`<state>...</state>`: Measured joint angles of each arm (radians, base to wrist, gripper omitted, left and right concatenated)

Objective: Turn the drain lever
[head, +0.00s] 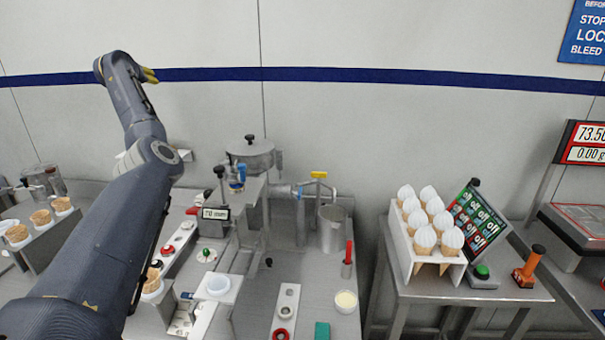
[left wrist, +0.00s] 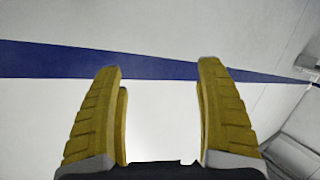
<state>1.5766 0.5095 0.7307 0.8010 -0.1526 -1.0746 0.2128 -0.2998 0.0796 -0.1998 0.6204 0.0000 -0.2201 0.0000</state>
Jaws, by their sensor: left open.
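A yellow lever (head: 319,174), which looks like the drain lever, sits on top of a metal pipe (head: 300,190) in the middle of the head view. The pipe's end hangs over a steel jug (head: 331,228). My left gripper (head: 152,75) is raised high in front of the wall, far up and left of the lever. In the left wrist view its two yellow fingers (left wrist: 160,115) are apart with nothing between them, only wall behind. The lever does not show in the wrist view. My right gripper is not in view.
A lidded steel pot (head: 250,155) stands left of the pipe. A red-handled tool (head: 348,258) and a cup of pale cream (head: 346,302) are in front of the jug. A rack of white-topped cones (head: 405,245) stands on the right table. My left arm crosses the left side.

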